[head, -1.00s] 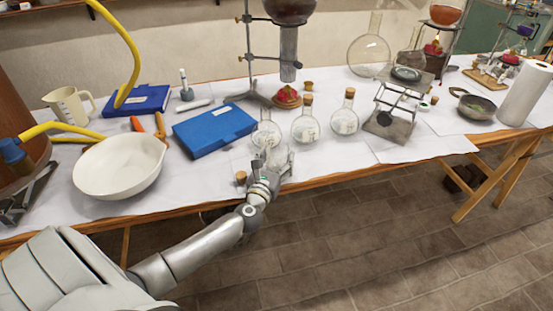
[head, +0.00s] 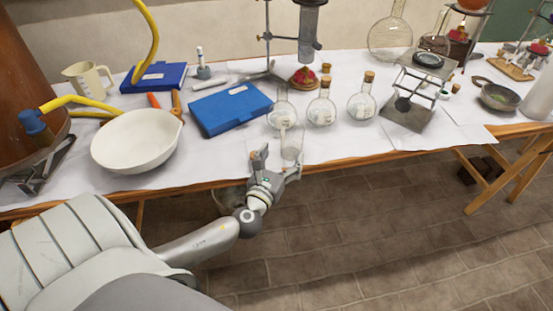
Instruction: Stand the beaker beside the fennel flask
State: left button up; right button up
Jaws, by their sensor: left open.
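A clear glass beaker (head: 291,146) stands upright on the white-covered table, close in front of the leftmost of three round flasks. That flask (head: 282,116) has a clear neck; the middle flask (head: 322,111) and the right flask (head: 362,105) have cork stoppers. Their labels are too small to read, so I cannot tell which is the fennel flask. My left gripper (head: 277,164) is open at the table's front edge, its fingers spread just in front of the beaker. My right gripper is not in view.
A blue case (head: 230,108) lies left of the flasks, and a white bowl (head: 136,141) stands further left. A metal jack stand (head: 408,112) is right of the flasks. White table surface (head: 345,145) is clear in front of the right flasks.

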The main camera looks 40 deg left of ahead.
pick_arm(q)
jog(key=shift+v, duration=2.05)
jog(key=d+f+n+g+h, duration=0.4)
jog(key=d+f+n, duration=0.4)
jog(key=f+n, duration=0.55)
jog(key=s+f+n+g, duration=0.3)
jog(key=s+f+n, duration=0.3)
jog(key=f, duration=0.6)
jog(key=s+d+f+n+g, duration=0.1)
jog(key=s+f+n+g, duration=0.45)
jog(key=s+f, duration=1.2)
jog(key=s+d+f+n+g, duration=0.1)
jog(key=s+f, duration=0.3)
jog(key=s, duration=0.4)
jog(key=s+d+f+n+g+h, duration=0.1)
jog(key=s+f+n+g, duration=0.2)
jog(key=s, duration=0.6)
jog(key=shift+s+f+n, duration=0.2)
jog(key=shift+f+n, duration=0.45)
jog(key=shift+n, duration=0.05)
